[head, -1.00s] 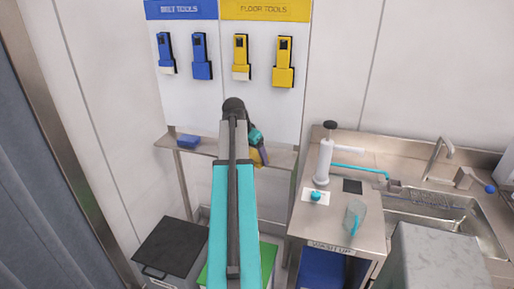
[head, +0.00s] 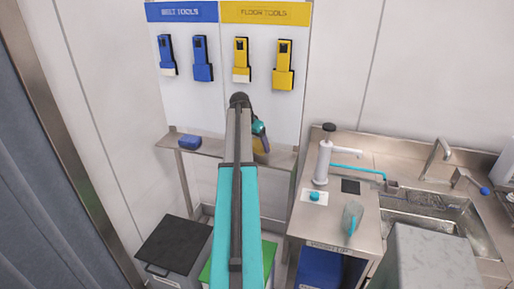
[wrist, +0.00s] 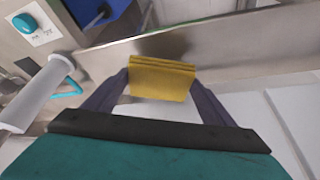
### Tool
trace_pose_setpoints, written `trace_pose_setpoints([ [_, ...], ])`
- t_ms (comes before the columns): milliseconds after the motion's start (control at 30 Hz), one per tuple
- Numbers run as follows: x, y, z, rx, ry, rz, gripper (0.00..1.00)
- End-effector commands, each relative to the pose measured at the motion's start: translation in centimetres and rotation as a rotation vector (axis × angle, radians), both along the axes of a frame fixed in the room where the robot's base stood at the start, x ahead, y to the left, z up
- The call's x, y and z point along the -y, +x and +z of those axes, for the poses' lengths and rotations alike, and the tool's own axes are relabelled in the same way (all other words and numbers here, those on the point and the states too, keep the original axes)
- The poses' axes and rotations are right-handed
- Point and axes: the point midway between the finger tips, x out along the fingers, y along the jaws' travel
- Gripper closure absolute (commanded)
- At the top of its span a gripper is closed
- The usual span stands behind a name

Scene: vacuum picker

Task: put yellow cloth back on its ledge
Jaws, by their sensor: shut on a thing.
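The folded yellow cloth (wrist: 162,80) is held between the two dark fingers of my gripper (wrist: 160,84) in the wrist view. In the head view, my gripper (head: 259,133) is partly hidden behind my arm, with a bit of the yellow cloth (head: 263,147) showing below it. The metal ledge (head: 213,146) runs along the wall under the tool board. The cloth appears over or in front of the ledge's right part; I cannot tell whether it touches it. A metal strip lies behind the cloth in the wrist view.
A blue cloth (head: 189,142) lies on the ledge's left part. Blue and yellow tools hang on the board (head: 222,100) above. To the right, a counter (head: 305,210) holds a white pump dispenser (head: 323,160) and a clear jug (head: 352,218), beside a sink (head: 430,215). Bins stand below.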

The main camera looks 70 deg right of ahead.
Motion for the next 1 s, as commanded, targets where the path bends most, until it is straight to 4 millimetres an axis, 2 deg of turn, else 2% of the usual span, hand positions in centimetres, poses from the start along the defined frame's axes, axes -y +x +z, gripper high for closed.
trace_pose_setpoints([
  [100,0.6,0.1,0.0,0.0,0.0,0.0,0.47],
  [533,0.5,0.1,-0.3,-0.001,0.001,0.0,0.47],
  [1000,0.5,0.1,-3.5,-0.001,0.0,-0.001,0.47],
])
